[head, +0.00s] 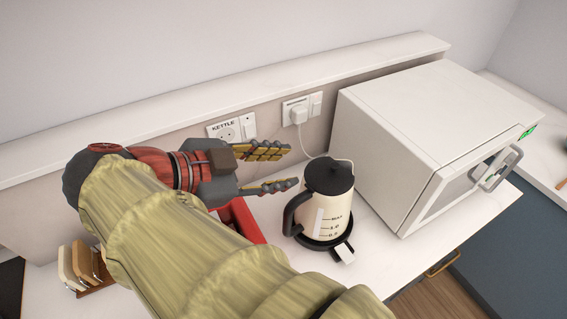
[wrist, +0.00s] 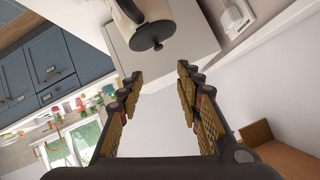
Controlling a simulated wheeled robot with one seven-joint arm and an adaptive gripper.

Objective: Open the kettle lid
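A cream kettle (head: 326,208) with a black handle and black base stands upright on the white counter, left of the microwave. Its black lid (head: 328,177) looks closed and has a small knob on top. In the wrist view the kettle (wrist: 145,12) is near the top, with its lid (wrist: 151,35) facing my gripper. My gripper (head: 292,167) is left of the kettle's top in the head view, its two yellow-padded fingers spread apart with nothing between them. The wrist view also shows the fingers (wrist: 160,80) apart, clear of the lid.
A white microwave (head: 420,140) stands right of the kettle. A wall socket with a white plug (head: 298,115) and cord is behind it. A red object (head: 240,222) lies partly hidden under my arm. Wooden boards in a rack (head: 85,265) are at the lower left.

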